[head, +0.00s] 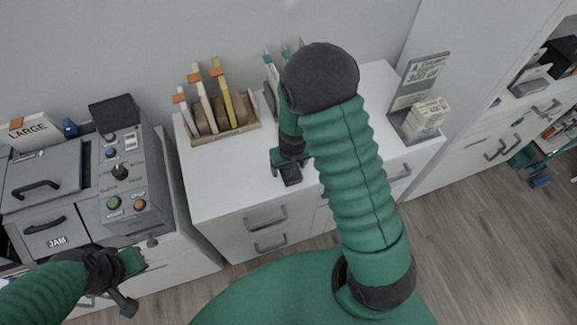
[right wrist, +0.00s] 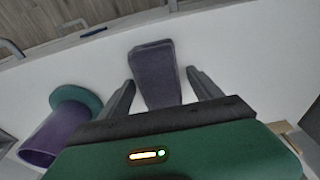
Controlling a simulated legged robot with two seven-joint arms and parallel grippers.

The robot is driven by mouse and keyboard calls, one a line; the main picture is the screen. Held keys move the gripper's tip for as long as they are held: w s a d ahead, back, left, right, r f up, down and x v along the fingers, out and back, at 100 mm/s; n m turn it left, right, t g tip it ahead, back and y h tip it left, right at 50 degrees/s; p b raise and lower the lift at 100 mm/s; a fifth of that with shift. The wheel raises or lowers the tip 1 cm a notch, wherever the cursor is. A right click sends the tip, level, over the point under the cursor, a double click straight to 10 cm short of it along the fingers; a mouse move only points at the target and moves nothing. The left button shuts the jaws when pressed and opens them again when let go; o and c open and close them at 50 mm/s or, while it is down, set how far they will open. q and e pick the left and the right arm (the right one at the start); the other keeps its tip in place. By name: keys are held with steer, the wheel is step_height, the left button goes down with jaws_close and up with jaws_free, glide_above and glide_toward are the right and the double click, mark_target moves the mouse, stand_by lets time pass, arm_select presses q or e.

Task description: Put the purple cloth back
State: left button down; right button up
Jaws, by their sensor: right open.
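A folded purple cloth (right wrist: 155,62) lies on the white desk top in the right wrist view, long and flat. My right gripper (right wrist: 160,80) is open, with one finger on each side of the cloth; whether they touch it I cannot tell. In the head view my right gripper (head: 290,172) is over the front part of the white desk (head: 225,185), and I cannot make out the cloth there. My left gripper (head: 128,282) is low at the left, in front of the machine cabinet, away from the cloth; its jaws are unclear.
A purple cup-like object with a green disc (right wrist: 45,140) lies left of my right gripper. A wooden rack (head: 222,130) with upright boards stands at the desk's back left. A stand with small boxes (head: 427,115) is at the right. A control box (head: 130,170) stands left.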

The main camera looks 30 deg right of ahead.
steer(key=shift+a+f, duration=0.1)
steer(key=shift+a, duration=0.3)
steer(key=shift+s+d, duration=0.15)
steer(key=shift+d, duration=0.15)
arm_select(q)
steer(key=shift+w+a+f, duration=0.1)
steer(key=shift+a, duration=0.2)
arm_select(e)
steer(key=shift+a, duration=0.2)
arm_select(q)
steer(key=shift+d, duration=0.1)
arm_select(e)
steer(key=shift+d+r+p, duration=0.1)
steer(key=shift+r+p, duration=0.25)
step_height(320, 180, up, 11)
steer(key=s+p, duration=0.1)
steer(key=p, duration=0.2)
arm_select(q)
step_height(320, 180, up, 3)
steer(key=shift+w+d+r, duration=0.1)
steer(key=shift+r, duration=0.1)
arm_select(e)
steer(key=s+a+r+n, duration=0.2)
steer(key=s+a+r, duration=0.3)
steer(key=s+a, duration=0.2)
steer(key=shift+s+a+n+t, duration=0.15)
steer(key=shift+s+n+t, duration=0.15)
steer(key=shift+t, duration=0.1)
